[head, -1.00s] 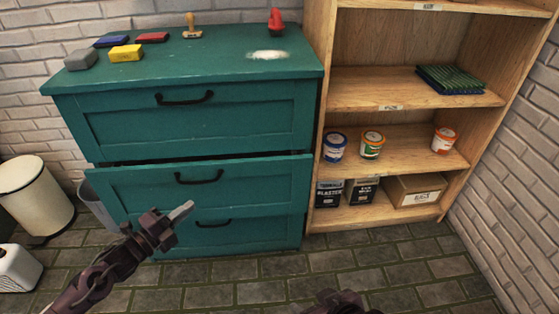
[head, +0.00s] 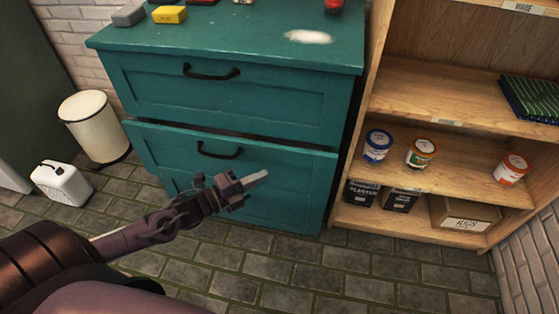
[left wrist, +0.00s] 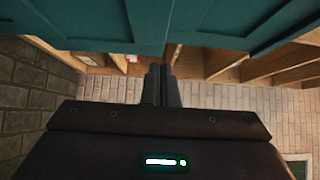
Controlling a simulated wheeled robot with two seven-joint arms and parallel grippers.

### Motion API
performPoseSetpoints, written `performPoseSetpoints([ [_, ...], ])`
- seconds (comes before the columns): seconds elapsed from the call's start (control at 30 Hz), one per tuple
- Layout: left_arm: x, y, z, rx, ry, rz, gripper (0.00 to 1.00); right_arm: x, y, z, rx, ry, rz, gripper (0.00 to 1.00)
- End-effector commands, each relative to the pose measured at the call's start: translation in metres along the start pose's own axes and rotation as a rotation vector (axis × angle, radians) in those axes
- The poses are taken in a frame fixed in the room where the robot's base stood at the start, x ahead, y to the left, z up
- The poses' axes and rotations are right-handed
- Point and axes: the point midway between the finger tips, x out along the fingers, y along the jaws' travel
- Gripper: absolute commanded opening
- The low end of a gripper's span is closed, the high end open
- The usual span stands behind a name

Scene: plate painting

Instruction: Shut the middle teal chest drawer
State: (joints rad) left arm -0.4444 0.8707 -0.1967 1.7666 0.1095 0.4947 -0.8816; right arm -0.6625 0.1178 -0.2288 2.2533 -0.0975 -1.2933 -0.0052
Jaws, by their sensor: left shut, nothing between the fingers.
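The teal chest (head: 230,95) stands against the brick wall. Its middle drawer (head: 290,170) sits slightly out, with a dark gap along its top edge; its black handle (head: 220,150) is uncovered. My left gripper (head: 258,178) is shut and empty. In the head view it overlaps the drawer front, below and right of the handle; I cannot tell whether it touches. In the left wrist view the closed fingers (left wrist: 163,85) point toward the teal front (left wrist: 110,22) across the top. My right gripper is out of view.
A wooden shelf (head: 398,98) with paint tins and boxes stands close on the chest's right. A white bin (head: 95,128) and a white canister (head: 62,184) are at left. Blocks (head: 169,14) lie on the chest top. The tiled floor (head: 290,275) in front is clear.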

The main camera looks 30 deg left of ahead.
Motion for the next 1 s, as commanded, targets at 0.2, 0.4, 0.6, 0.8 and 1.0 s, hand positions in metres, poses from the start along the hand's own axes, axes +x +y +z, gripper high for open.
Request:
performPoseSetpoints([
  [0.2,0.044,0.000,0.001,0.000,-0.001,-0.006,0.00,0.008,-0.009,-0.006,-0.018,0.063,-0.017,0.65],
  [0.4,0.066,0.001,0.018,0.001,-0.001,-0.002,0.00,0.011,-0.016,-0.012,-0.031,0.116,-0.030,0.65],
  [0.6,0.075,0.001,0.027,0.000,0.001,0.000,0.00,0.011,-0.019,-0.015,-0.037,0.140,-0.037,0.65],
  [0.8,0.075,0.001,0.028,-0.001,0.000,0.001,0.00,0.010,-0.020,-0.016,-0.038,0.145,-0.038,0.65],
  [1.0,0.076,0.001,0.029,-0.001,0.000,0.000,0.00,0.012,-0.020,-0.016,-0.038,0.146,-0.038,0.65],
])
